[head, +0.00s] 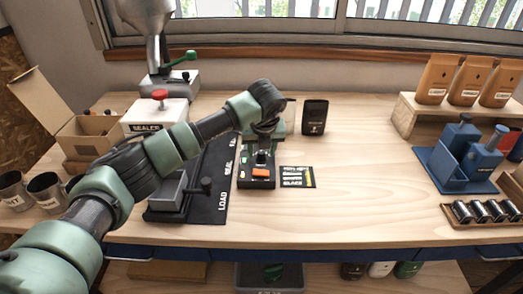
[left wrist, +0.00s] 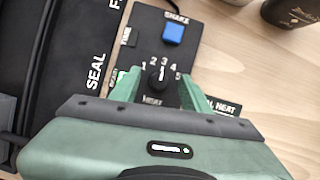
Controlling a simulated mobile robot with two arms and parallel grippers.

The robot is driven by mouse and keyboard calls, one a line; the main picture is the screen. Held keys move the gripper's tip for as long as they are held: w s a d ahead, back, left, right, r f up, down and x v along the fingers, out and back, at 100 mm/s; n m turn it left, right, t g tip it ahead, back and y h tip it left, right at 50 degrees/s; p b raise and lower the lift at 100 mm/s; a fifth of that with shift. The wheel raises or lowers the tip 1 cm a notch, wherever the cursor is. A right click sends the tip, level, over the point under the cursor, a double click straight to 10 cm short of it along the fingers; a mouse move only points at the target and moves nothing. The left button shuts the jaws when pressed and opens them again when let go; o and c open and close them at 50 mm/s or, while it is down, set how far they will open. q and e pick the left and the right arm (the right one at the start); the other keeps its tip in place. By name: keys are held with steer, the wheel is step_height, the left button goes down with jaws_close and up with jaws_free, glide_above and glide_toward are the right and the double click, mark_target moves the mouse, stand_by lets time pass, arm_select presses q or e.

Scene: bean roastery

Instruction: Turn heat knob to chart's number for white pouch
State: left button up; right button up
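The heat knob (left wrist: 157,78) is a small black dial on a dark control box (head: 257,183), with numbers 1 to 5 around it; its white mark points up, but the exact number is hard to tell. My left gripper (left wrist: 159,82) is open above the box, its green fingers on either side of the knob, with gaps showing. In the head view the left gripper (head: 262,150) hides most of the knob. The chart (head: 297,176) is a black card lying right of the box; its text is too small to read. A white item (head: 381,269), possibly a pouch, is on the lower shelf.
A blue SHAKE button (left wrist: 173,33) is on the same box. A sealer (head: 155,114) and a black mat (head: 208,190) are to the left. A black pouch (head: 314,117) stands behind the chart. Orange pouches (head: 436,80) stand on a riser.

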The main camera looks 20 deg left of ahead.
arm_select(q)
steer(key=b+v, duration=0.1)
steer(key=v, duration=0.6)
steer(key=shift+s+r, duration=0.15)
steer(key=shift+r, duration=0.2)
